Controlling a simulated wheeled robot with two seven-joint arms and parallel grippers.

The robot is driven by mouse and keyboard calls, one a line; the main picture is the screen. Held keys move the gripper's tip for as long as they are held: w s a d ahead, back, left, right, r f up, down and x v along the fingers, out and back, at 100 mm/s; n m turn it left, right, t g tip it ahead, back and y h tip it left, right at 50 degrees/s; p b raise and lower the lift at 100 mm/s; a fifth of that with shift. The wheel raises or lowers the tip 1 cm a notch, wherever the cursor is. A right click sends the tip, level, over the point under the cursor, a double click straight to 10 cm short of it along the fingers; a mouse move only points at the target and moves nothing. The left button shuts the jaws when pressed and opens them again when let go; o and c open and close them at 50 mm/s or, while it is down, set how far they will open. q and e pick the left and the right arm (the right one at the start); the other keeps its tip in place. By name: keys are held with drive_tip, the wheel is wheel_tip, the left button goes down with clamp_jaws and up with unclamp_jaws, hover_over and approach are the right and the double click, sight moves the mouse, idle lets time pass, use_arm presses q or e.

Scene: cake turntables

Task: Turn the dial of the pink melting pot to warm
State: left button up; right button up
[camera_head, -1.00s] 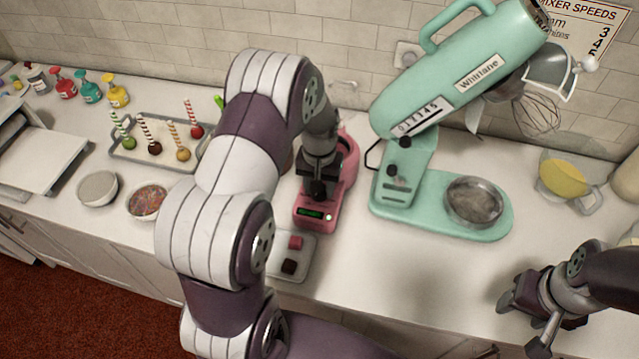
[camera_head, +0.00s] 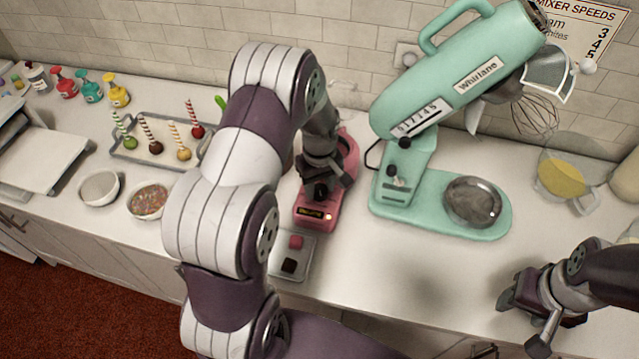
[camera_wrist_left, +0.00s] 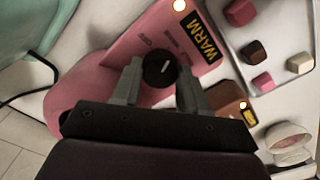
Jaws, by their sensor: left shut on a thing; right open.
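The pink melting pot (camera_head: 349,160) stands on the counter in the middle of the head view, partly hidden by my left arm. It also shows in the left wrist view (camera_wrist_left: 90,88). Its display (camera_wrist_left: 200,36) reads WARM in amber, with a lit lamp beside it. The black dial (camera_wrist_left: 157,70) with a white mark sits on its pink front panel. My left gripper (camera_head: 319,189) is over that panel; its fingers (camera_wrist_left: 158,84) are on either side of the dial, shut on it. My right gripper (camera_head: 522,316) is open and empty near the counter's right front edge.
A mint stand mixer (camera_head: 440,200) with a metal bowl stands right of the pot. A small tray (camera_head: 291,271) with candy pieces lies in front. Cake pops on a tray (camera_head: 125,154) and two bowls are left.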

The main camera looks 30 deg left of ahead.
sight(320, 188)
use_arm(q)
drive_tip(key=shift+w, duration=0.1)
idle(0.4)
drive_tip(key=o, duration=1.1)
drive_tip(key=shift+c, duration=0.2)
drive_tip(key=shift+r, duration=0.1)
wheel_tip(320, 188, up, 13)
drive_tip(key=b, duration=0.2)
drive_tip(key=shift+f, duration=0.2)
drive_tip(key=s+d+f+m, duration=0.1)
drive_tip(key=s+d+m, duration=0.3)
drive_tip(key=s, duration=0.3)
drive_tip(key=s+d+f+m+t, duration=0.1)
drive_tip(key=s+d+f+m, duration=0.1)
drive_tip(key=s+d+m, duration=0.2)
drive_tip(key=s+m, duration=0.2)
drive_tip(key=s, duration=0.1)
drive_tip(key=shift+f+m, duration=0.15)
drive_tip(key=shift+m, duration=0.15)
